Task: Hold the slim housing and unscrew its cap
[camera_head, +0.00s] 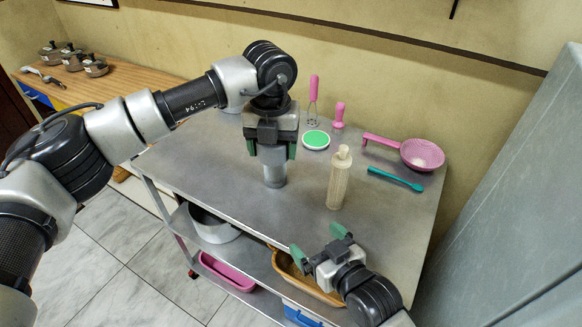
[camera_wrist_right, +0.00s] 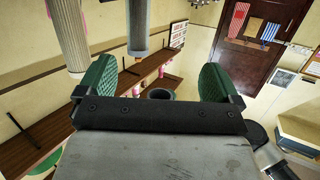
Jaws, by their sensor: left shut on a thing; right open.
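The slim housing is the grey cylinder (camera_head: 274,174) standing upright on the metal table. My left gripper (camera_head: 272,150) is shut around its upper part from above. The gripper hides the housing's top, so I cannot make out the cap. A grey cylinder, probably the same housing, also shows in the right wrist view (camera_wrist_right: 138,28). My right gripper (camera_head: 319,243) is open and empty at the table's front edge, apart from the housing. Its spread green fingers also show in the right wrist view (camera_wrist_right: 158,82). A beige ribbed cartridge (camera_head: 338,184) stands upright right of the housing.
A green-topped round dish (camera_head: 316,140), a pink-handled whisk (camera_head: 313,90), a pink-handled tool (camera_head: 339,112), a pink strainer (camera_head: 421,154) and a teal brush (camera_head: 396,179) lie further back. A lower shelf holds a pot (camera_head: 214,226) and a basket (camera_head: 300,276). The table's left front is clear.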

